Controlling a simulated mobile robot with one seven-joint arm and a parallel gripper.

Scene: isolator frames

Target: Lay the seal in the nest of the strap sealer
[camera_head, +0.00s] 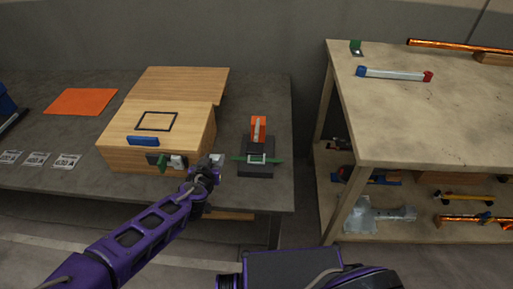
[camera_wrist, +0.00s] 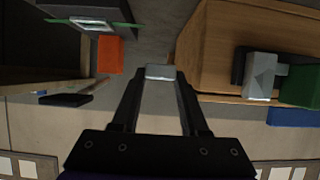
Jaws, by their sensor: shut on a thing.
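The seal is a small silver metal piece (camera_wrist: 160,72) held between the fingertips of my gripper (camera_wrist: 160,80) in the wrist view. In the head view my gripper (camera_head: 214,164) is in the air between the wooden box and the strap sealer, and the seal shows as a pale spot (camera_head: 217,158) at its tip. The strap sealer (camera_head: 256,170) is a dark block with an orange handle (camera_head: 258,128). A green strap (camera_head: 240,158) crosses it, with a pale metal frame at its middle. The sealer also shows at the top left of the wrist view (camera_wrist: 60,10), apart from my gripper.
A wooden box (camera_head: 190,125) stands left of the sealer, with a dark holder bearing green and silver parts on its front. An orange sheet (camera_head: 82,101) and several labels lie further left. The grey table (camera_head: 270,100) is clear behind the sealer. A wooden bench (camera_head: 430,130) stands right, across a gap.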

